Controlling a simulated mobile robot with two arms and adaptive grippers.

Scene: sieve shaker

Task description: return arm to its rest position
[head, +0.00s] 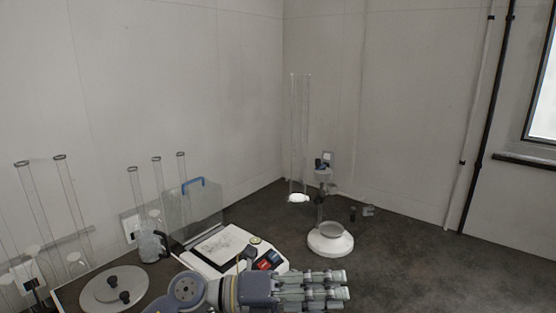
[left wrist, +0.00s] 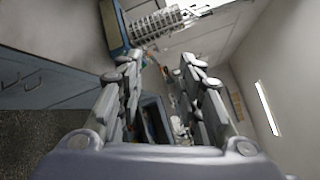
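My left gripper (head: 340,285) reaches in from the bottom of the head view, pointing right above the front of the bench. In the left wrist view its two fingers (left wrist: 158,68) stand apart with nothing between their tips, so it is open and empty. My right gripper is in neither view.
A white balance (head: 213,262) with red and blue buttons lies just behind my left gripper. A white round-based stand (head: 330,243) and a tall clear tube (head: 300,130) stand behind it. A grey disc with knobs (head: 95,291), a blue-handled clear box (head: 205,208) and several cylinders are left.

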